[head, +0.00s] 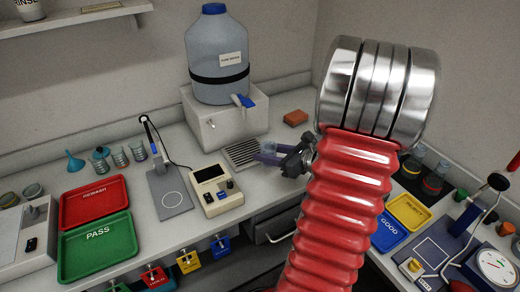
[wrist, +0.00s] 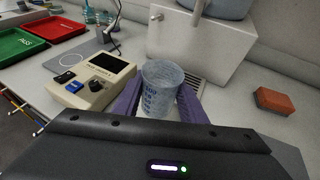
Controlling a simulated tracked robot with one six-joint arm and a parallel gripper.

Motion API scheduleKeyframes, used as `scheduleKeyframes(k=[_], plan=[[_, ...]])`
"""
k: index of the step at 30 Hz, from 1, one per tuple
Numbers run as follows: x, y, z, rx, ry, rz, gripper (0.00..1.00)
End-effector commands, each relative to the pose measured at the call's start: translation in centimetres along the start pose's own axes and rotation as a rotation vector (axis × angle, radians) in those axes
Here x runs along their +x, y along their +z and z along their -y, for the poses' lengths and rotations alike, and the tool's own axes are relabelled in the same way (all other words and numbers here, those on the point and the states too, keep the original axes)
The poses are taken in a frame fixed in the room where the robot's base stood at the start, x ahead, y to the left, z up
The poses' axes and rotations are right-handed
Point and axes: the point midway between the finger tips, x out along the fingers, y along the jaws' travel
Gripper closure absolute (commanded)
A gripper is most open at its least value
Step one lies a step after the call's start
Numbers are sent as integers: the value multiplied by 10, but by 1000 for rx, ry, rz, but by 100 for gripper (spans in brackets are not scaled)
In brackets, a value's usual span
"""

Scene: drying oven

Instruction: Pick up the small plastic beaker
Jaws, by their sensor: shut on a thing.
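The small plastic beaker (wrist: 161,85) is clear and greyish with blue markings on its side. In the wrist view it stands upright between the two purple fingers of my gripper (wrist: 160,100), which are shut on it. Its lower part is hidden behind the dark gripper body. In the head view my gripper (head: 270,155) is at the middle of the bench, in front of the grey grate; the beaker is too small and covered there to make out clearly.
A beige instrument (head: 216,190) stands left of my gripper. A white box with a large water jug (head: 216,60) is behind it. An orange block (head: 295,118) lies to the right. Red (head: 95,203) and green (head: 95,246) trays are at the left.

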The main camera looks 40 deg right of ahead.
Motion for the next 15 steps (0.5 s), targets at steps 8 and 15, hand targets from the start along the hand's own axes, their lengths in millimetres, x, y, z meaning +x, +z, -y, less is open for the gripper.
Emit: scheduleKeyframes(k=[8,15], plan=[[-22,-8,-9,0,-2,0,90],[-33,-12,-14,-1,-1,1,90]])
